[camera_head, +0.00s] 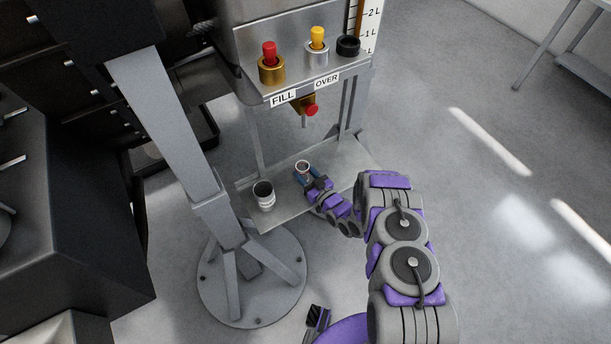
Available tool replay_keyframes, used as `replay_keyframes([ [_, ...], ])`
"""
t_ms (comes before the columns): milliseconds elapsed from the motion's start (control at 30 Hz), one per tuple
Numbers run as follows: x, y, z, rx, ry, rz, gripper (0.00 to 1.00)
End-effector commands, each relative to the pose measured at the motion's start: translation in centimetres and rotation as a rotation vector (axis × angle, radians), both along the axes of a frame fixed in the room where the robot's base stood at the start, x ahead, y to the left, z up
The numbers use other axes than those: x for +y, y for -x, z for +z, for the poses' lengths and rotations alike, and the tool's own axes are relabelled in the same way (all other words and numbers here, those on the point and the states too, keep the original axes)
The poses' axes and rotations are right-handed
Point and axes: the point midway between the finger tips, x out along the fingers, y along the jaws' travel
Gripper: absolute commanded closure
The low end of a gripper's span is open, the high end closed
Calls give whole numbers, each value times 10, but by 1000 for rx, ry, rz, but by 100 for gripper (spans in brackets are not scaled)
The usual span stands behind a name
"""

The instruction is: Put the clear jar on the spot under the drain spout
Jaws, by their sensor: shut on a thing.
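A small clear jar (302,165) with a round open rim is upright at my gripper, over the lower metal shelf (345,157). My gripper (305,174) reaches in from the front right and is shut on the jar. The drain spout (304,121), with a brass body and a red knob, hangs under the upper shelf, above the jar in the picture. The jar looks close to below it. I cannot tell whether the jar's base touches the shelf, and no spot marking shows clearly there.
A grey labelled cup (263,196) stands on the lower shelf, left of the jar. The upper shelf (290,88) carries FILL and OVER labels and red, yellow and black caps. A grey post (170,130) stands at the left.

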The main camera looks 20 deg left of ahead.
Motion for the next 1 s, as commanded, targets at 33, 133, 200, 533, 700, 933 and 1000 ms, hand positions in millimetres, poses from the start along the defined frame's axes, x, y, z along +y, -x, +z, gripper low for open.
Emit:
replay_keyframes([
  [33,-1,1,-1,5,2,1,83],
  [133,-3,1,-1,6,1,1,52],
  [200,-4,1,0,7,-1,1,45],
  [533,-2,2,-1,4,1,1,28],
  [700,-5,3,0,5,2,0,28],
  [933,-37,21,3,8,-3,-4,28],
  [1000,-50,31,3,10,-3,-6,28],
])
